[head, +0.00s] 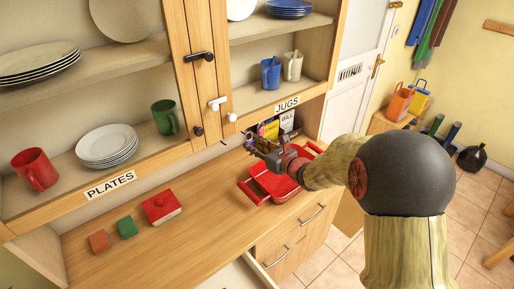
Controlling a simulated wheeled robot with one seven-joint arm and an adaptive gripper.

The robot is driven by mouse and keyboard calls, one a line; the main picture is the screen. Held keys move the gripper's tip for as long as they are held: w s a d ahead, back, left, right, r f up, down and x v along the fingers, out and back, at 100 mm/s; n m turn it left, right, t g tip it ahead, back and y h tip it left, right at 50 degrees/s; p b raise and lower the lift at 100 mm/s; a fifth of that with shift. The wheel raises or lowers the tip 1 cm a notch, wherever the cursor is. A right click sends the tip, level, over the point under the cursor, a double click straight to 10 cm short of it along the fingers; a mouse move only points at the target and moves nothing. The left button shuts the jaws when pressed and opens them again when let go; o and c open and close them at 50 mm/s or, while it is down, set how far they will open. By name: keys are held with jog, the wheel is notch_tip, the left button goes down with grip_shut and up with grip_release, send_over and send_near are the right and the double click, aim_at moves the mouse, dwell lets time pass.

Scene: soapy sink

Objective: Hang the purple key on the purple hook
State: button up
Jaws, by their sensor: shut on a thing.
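My gripper (257,146) is at the back of the wooden counter, below the JUGS shelf and above the far left part of a red tray (250,191). It points left and away from me. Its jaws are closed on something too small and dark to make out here. I cannot pick out the purple key. I cannot pick out the purple hook either; my gripper and wrist cover part of the area behind the tray.
Cards, one marked BILL (287,121), stand close behind my gripper. A red box (161,206), a green block (127,227) and an orange block (99,241) sit on the counter (205,215). Cupboard doors (200,110) stand left of my gripper. An open drawer (240,275) juts out in front.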

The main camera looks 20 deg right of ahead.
jog(key=shift+x, duration=1.2)
jog(key=shift+w+a+f+b, duration=0.25)
jog(key=shift+w+f+b, duration=0.1)
jog(key=shift+w+b, duration=0.4)
jog(key=shift+w+a+f+t+y+b, duration=0.2)
jog(key=shift+t+b, duration=0.35)
jog(key=shift+b, duration=1.9)
jog(key=shift+w+d+f+t+y+b, duration=0.1)
jog(key=shift+t+y+b, duration=0.35)
jog(key=shift+b, duration=1.95)
jog(key=o, duration=1)
